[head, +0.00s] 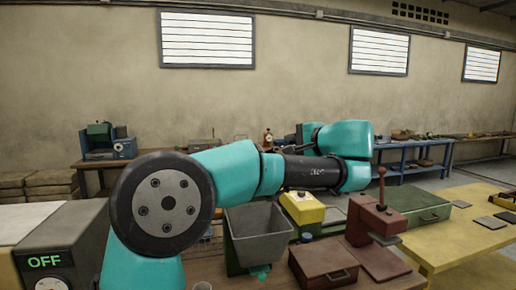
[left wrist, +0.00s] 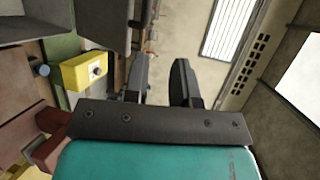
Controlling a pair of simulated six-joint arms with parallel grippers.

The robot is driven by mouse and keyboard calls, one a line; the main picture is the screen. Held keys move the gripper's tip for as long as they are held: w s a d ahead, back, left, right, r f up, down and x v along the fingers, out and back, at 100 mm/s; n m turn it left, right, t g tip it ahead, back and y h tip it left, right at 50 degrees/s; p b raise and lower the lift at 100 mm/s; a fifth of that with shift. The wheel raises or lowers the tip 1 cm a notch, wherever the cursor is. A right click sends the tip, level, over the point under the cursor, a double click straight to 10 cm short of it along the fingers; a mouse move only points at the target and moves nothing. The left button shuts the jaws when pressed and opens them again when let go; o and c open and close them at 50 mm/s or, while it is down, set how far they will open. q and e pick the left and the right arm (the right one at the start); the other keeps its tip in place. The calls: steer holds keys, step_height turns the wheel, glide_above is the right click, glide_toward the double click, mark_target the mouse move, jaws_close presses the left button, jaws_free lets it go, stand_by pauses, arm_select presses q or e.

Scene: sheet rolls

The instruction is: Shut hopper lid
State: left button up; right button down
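The grey hopper (head: 258,232) stands with its top open, below my left arm in the head view. Part of it seems to show at the upper left of the left wrist view (left wrist: 28,22). A dark grey panel (left wrist: 116,25) at the top of that view may be its raised lid; I cannot be sure. My right gripper is not in view.
Right of the hopper are a yellow box (head: 302,207), a red-brown press (head: 375,222), a brown box (head: 323,263) and a green case (head: 411,207). A machine marked OFF (head: 55,255) is at the left. Workbenches (head: 410,152) line the far wall.

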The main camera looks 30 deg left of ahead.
arm_select(q)
steer(key=shift+a, duration=0.1)
steer(key=x, duration=1.7)
steer(key=shift+a, duration=0.15)
jaws_close()
steer(key=shift+r, duration=0.1)
